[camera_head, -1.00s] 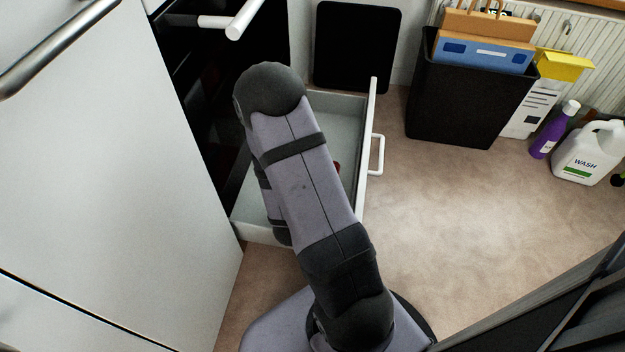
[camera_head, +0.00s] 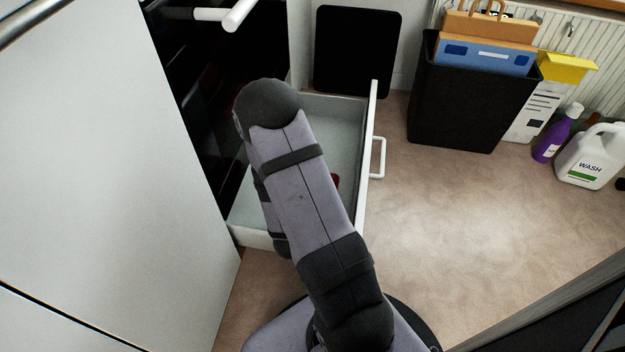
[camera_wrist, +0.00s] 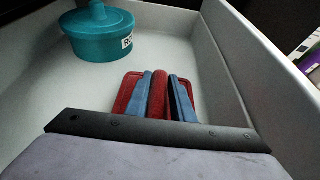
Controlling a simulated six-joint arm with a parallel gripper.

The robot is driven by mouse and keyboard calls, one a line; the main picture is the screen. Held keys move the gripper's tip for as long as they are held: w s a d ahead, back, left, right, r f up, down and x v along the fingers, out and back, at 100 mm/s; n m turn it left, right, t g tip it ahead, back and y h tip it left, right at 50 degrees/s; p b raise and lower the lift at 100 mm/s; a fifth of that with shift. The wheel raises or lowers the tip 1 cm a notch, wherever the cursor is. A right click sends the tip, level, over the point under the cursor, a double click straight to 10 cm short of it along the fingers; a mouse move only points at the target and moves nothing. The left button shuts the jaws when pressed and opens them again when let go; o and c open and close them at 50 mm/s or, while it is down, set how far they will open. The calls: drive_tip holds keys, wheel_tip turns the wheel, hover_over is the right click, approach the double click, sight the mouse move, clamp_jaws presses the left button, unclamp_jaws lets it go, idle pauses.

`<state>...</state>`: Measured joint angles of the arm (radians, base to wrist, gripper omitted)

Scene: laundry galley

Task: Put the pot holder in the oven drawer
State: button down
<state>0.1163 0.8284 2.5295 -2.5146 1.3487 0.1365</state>
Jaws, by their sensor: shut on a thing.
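The oven drawer (camera_head: 245,234) stands pulled open, a white-walled box with a grey inside and a white handle; my arm covers much of it in the head view. In the wrist view the pot holder (camera_wrist: 158,98) is red and pinched up in the middle, its flat sides spreading out. My gripper (camera_wrist: 160,80) is shut on that middle fold with blue fingers, inside the drawer (camera_wrist: 205,62). The pot holder is low over the drawer floor; whether it touches it I cannot tell. A bit of red (camera_head: 335,180) shows beside my arm in the head view, where my gripper is hidden.
A teal lidded pot (camera_wrist: 98,32) sits in the drawer, left of and beyond the pot holder. A black bin (camera_head: 462,105) with folders, a purple bottle (camera_head: 553,138) and a white wash jug (camera_head: 590,158) stand right. An oven handle (camera_head: 240,16) juts above the drawer.

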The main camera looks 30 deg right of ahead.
drive_tip(key=shift+f, duration=0.45)
drive_tip(key=c, duration=1.5)
unclamp_jaws()
drive_tip(key=shift+c, duration=0.2)
drive_tip(key=shift+r, duration=0.15)
drive_tip(key=shift+r+p, duration=0.35)
drive_tip(key=shift+r, duration=0.2)
drive_tip(key=shift+s+a+r+p, duration=0.1)
drive_tip(key=shift+a+r+p, duration=0.1)
drive_tip(key=shift+p, duration=0.15)
drive_tip(key=p+v, duration=0.2)
drive_tip(key=shift+s+r+p, duration=0.1)
drive_tip(key=shift+s+p, duration=0.05)
drive_tip(key=shift+p, duration=0.25)
drive_tip(key=shift+p+v, duration=1.35)
drive_tip(key=shift+a+f, duration=0.1)
drive_tip(key=shift+f, duration=0.15)
